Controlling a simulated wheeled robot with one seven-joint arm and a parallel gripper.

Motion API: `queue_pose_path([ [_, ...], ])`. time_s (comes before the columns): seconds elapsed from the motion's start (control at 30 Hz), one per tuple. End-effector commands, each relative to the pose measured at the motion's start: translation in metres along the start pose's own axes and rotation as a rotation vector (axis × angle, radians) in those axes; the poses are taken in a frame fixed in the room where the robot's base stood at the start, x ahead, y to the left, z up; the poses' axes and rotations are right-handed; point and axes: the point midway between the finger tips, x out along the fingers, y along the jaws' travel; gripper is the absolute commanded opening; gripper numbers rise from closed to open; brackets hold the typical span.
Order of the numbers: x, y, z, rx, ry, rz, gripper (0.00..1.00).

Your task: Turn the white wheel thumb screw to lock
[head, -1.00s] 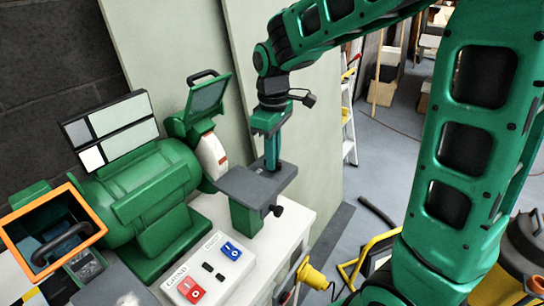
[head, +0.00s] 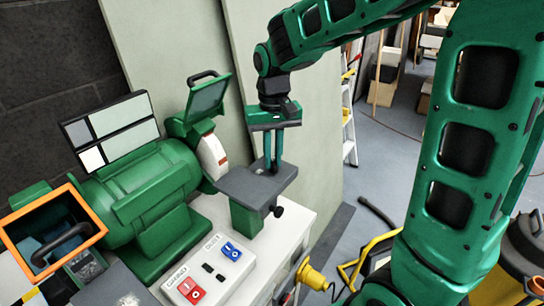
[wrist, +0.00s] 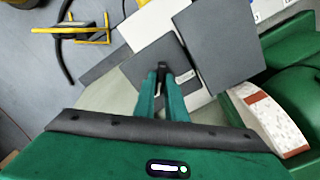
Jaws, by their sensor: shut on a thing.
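The white wheel (head: 212,154) is on the right end of the green grinder; its edge also shows in the wrist view (wrist: 270,118). In front of it is a dark grey tool rest (head: 247,188) on a green post. My gripper (head: 273,168) points down onto the right part of this rest. In the wrist view my fingers (wrist: 161,72) are shut on a small dark piece, the thumb screw (wrist: 162,65), at the plate's top; the fingers mostly hide it. A black knob (head: 277,211) sticks out of the post below the rest.
A switch box (head: 210,270) with red and blue switches sits on the white cabinet. A raised green eye shield (head: 208,97) stands left of my gripper. An orange-framed shield (head: 50,235) is far left. A yellow plug (head: 312,276) is at the cabinet's side.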

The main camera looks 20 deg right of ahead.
Motion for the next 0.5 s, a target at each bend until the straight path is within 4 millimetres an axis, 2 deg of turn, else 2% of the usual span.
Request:
queue_pose_path([
  [0.2, -0.0021, 0.0005, -0.0037, 0.075, 0.011, -0.002, 0.0],
  [0.5, -0.0019, 0.0, -0.0034, 0.099, 0.01, -0.003, 0.0],
])
